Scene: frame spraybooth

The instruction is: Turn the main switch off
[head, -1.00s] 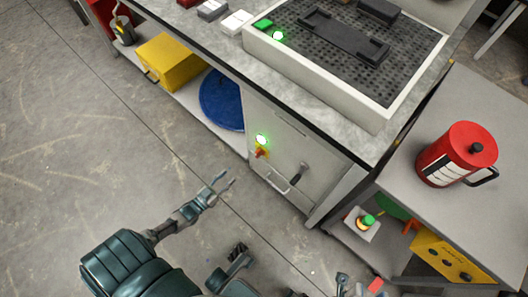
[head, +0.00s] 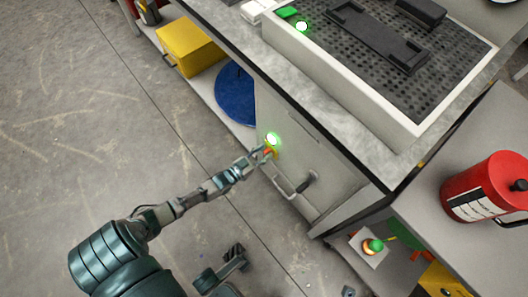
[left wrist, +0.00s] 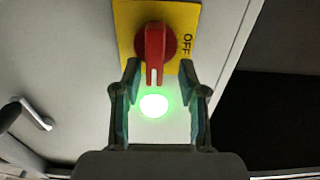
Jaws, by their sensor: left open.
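The main switch is a red rotary knob (left wrist: 155,50) on a yellow plate (left wrist: 127,20) marked OFF at its right side. The knob's handle points down in the left wrist view, toward a glowing green lamp (left wrist: 153,105). In the head view the switch (head: 271,152) sits on the cabinet front just below the lit lamp (head: 273,139). My left gripper (left wrist: 157,75) is open, its two fingertips on either side of the knob's lower end; I cannot tell if they touch it. In the head view my left gripper (head: 262,155) partly hides the switch.
A yellow box (head: 188,45) and blue disc (head: 236,93) are on the low shelf to the left. A red canister (head: 485,190) stands on the right-hand table.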

